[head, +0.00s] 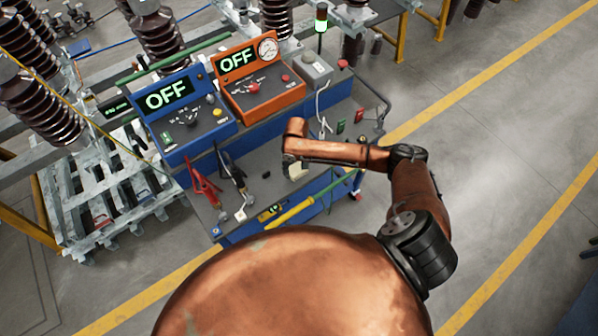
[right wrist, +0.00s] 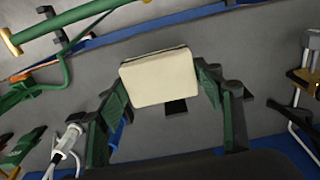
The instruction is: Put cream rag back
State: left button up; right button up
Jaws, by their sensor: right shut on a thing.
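The cream rag (head: 298,171) shows as a small pale block under the end of my right arm, over the grey top of the blue cart (head: 253,190). In the right wrist view the cream rag (right wrist: 160,78) is a folded, rounded rectangle between the two green fingers of my right gripper (right wrist: 162,82). The fingers are shut on its left and right sides. In the head view the gripper itself is small and mostly hidden by my arm. I cannot tell how far the rag is above the cart top. My left gripper is out of view.
A blue test box (head: 184,115) and an orange one (head: 258,84) stand along the cart's back. Red clamps (head: 204,187), a black-handled tool (head: 232,172) and a yellow-handled tool (head: 290,214) lie around the front. Grey cart surface is bare near the rag.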

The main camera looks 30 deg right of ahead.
aim_at(299, 172)
jog(key=f, duration=0.1)
jog(key=d+f, duration=0.1)
jog(key=f, duration=0.1)
jog(key=shift+s+f, duration=0.1)
jog(key=shift+f, duration=0.2)
jog(key=shift+s+a+f, duration=0.1)
jog(key=shift+f, duration=0.15)
jog(key=shift+c, duration=0.5)
jog(key=o, duration=1.1)
jog(key=shift+r, duration=0.15)
notch_tip(299, 172, up, 12)
jog(key=shift+f, duration=0.1)
